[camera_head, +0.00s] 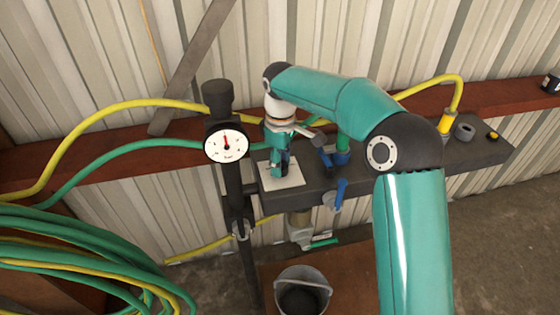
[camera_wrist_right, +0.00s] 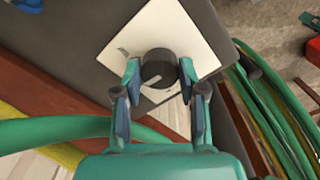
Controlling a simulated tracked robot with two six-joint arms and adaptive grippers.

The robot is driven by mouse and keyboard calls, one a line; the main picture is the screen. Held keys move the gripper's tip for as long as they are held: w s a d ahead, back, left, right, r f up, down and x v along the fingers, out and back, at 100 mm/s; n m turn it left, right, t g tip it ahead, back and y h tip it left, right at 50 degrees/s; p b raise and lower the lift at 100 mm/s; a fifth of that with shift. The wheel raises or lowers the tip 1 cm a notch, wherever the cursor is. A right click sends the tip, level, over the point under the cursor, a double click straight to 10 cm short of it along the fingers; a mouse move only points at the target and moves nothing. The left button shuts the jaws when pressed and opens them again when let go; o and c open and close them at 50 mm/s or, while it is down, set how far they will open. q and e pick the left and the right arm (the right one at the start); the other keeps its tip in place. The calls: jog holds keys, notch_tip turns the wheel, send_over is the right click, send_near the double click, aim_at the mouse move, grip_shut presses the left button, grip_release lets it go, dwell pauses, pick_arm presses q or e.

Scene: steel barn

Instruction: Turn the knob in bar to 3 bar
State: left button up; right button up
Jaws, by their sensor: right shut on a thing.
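The dark round knob (camera_wrist_right: 157,65) sits on a white square plate (camera_wrist_right: 196,38) on the grey bench; the plate also shows in the head view (camera_head: 292,180). My right gripper (camera_wrist_right: 159,76) is shut on the knob, with one blue-tipped finger on each side of it. A light pointer line shows on the knob's lower part. In the head view my right gripper (camera_head: 280,165) comes down over the plate and hides the knob. The round white gauge (camera_head: 226,143) stands left of it; its red needle points nearly straight up. Its numbers are too small to read. My left gripper is out of view.
The black post (camera_head: 234,185) carrying the gauge stands close beside my right gripper. Blue-handled valves (camera_head: 338,194) and a yellow hose fitting (camera_head: 446,122) are along the bench. Coiled hoses (camera_head: 70,262) lie at left. A grey bucket (camera_head: 304,280) stands below.

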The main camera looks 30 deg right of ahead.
jog(key=m+p, duration=0.1)
jog(key=m, duration=0.3)
jog(key=shift+r+m, duration=0.1)
jog(key=shift+m, duration=0.3)
jog(key=m+p, duration=0.1)
jog(key=m, duration=0.4)
jog(key=shift+w, duration=0.1)
jog(key=o, duration=1.1)
jog(key=shift+o, duration=0.2)
notch_tip(320, 180, up, 12)
dwell(0.4)
